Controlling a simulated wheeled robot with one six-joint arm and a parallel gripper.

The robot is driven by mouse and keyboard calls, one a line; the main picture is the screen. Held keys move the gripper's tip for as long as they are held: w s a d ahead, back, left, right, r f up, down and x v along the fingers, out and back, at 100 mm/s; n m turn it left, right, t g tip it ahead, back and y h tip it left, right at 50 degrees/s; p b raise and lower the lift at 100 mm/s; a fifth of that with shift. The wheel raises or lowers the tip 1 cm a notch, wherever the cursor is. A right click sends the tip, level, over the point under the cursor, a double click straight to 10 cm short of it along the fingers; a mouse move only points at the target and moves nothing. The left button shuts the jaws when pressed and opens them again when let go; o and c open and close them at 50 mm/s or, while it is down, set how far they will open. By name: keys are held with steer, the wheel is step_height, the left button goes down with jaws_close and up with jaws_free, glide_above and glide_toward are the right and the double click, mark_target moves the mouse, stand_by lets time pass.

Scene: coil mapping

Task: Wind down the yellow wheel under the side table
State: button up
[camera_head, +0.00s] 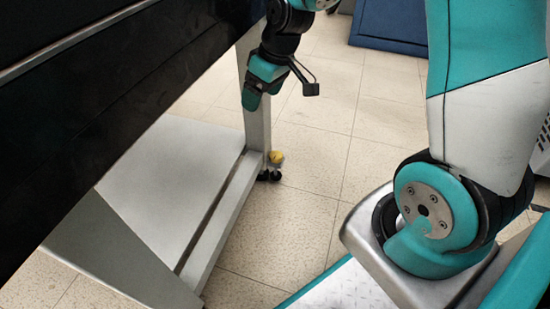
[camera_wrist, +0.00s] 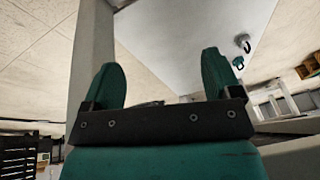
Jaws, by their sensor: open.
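The yellow wheel (camera_head: 276,157) is small and sits low at the foot of the side table's leg, just above a black caster (camera_head: 270,175) on the floor. The side table (camera_head: 257,110) shows as a grey leg and base frame at the left of the head view. My gripper (camera_head: 251,100) hangs beside the upper part of that leg, above and a little left of the yellow wheel, apart from it. In the wrist view, my gripper (camera_wrist: 165,85) has its two teal fingers spread with nothing between them. The yellow wheel does not show in the wrist view.
A large dark panel (camera_head: 100,90) fills the upper left of the head view. A grey base rail (camera_head: 215,225) runs along the floor toward the front. A blue object (camera_head: 390,25) stands at the back.

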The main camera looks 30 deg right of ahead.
steer(key=w+d+f+n, duration=0.1)
steer(key=w+d+f, duration=0.35)
steer(key=f, duration=0.25)
steer(key=w+d+f, duration=0.3)
steer(key=d+f, duration=0.3)
steer(key=n+t+b, duration=0.1)
glide_toward(276, 155)
steer(key=shift+n, duration=0.3)
steer(key=b+x, duration=0.8)
steer(key=shift+f+b, duration=0.35)
steer(key=shift+b, duration=0.05)
steer(key=shift+w+a+f, duration=0.1)
steer(key=shift+w+f, duration=0.1)
steer(key=shift+f, duration=0.2)
